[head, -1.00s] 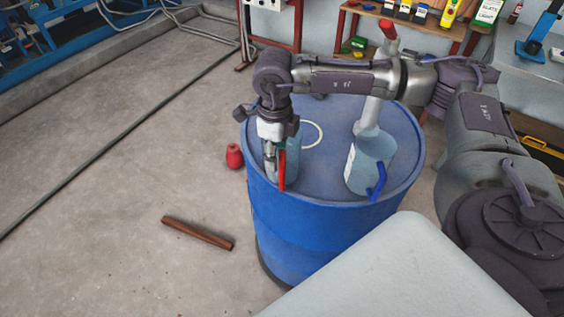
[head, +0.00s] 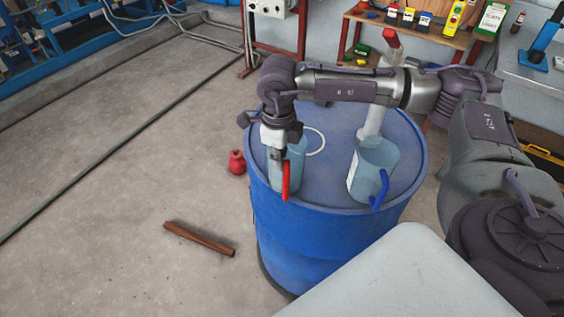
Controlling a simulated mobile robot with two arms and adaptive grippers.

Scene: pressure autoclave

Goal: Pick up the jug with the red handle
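The jug with the red handle (head: 297,158) is pale blue and see-through and stands on the blue barrel's top (head: 332,178), near its left rim. Its red handle (head: 286,182) faces me. My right gripper (head: 278,154) points down at the jug, with its fingertips at the upper end of the handle. The fingers overlap the jug and handle in this view, so I cannot tell whether they are open or shut, or touching. My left gripper is not in view.
A red object (head: 237,162) and a brown bar (head: 199,239) lie on the floor.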

